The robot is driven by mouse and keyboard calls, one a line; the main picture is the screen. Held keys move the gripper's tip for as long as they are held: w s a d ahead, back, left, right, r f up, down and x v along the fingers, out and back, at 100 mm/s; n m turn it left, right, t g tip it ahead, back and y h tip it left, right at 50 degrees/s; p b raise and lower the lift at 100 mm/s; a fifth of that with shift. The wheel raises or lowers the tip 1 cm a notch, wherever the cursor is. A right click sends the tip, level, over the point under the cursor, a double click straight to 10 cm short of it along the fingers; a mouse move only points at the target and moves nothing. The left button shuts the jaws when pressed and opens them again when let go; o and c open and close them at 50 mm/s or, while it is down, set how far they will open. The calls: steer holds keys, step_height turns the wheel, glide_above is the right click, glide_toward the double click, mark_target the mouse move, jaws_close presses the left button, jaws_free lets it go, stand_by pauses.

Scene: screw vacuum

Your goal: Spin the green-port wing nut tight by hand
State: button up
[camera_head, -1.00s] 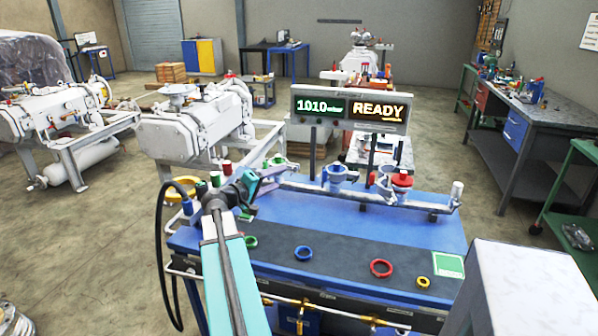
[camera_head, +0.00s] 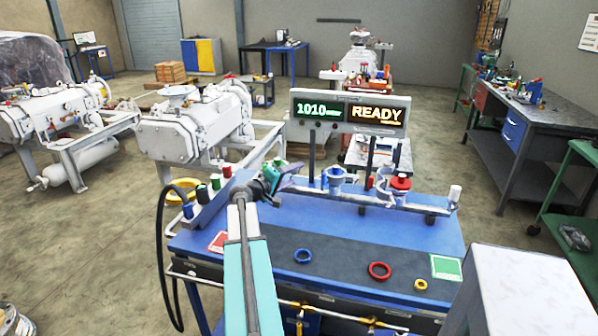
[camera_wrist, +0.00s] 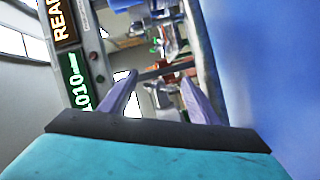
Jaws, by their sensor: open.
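My gripper (camera_head: 287,181) is at the left end of the pipe manifold on the blue bench. In the wrist view its two purple fingers (camera_wrist: 158,82) stand apart, with nothing clearly held between them. I cannot make out the green-port wing nut; my gripper and wrist cover that end of the manifold. A blue port fitting (camera_head: 336,179) and a red-topped port fitting (camera_head: 400,184) stand farther right along the manifold (camera_head: 367,197).
A blue ring (camera_head: 303,255), a red ring (camera_head: 379,270) and a yellow ring (camera_head: 421,284) lie on the dark mat. The display (camera_head: 350,111) reads 1010 and READY. Coloured knobs (camera_head: 215,182) stand left of my wrist. A grey cabinet (camera_head: 510,295) is at front right.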

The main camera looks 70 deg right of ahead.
mark_target(294, 174)
steer(key=shift+p+x, duration=0.35)
steer(key=shift+x, duration=1.75)
steer(key=c, duration=1.1)
steer(key=shift+o, duration=0.2)
steer(key=shift+w+f+m+b, duration=0.15)
steer(key=shift+m+b, duration=0.35)
steer(key=shift+b, duration=0.65)
steer(key=shift+t, duration=0.4)
steer(key=o, duration=1.1)
steer(key=shift+c, duration=0.2)
steer(key=shift+a, duration=0.1)
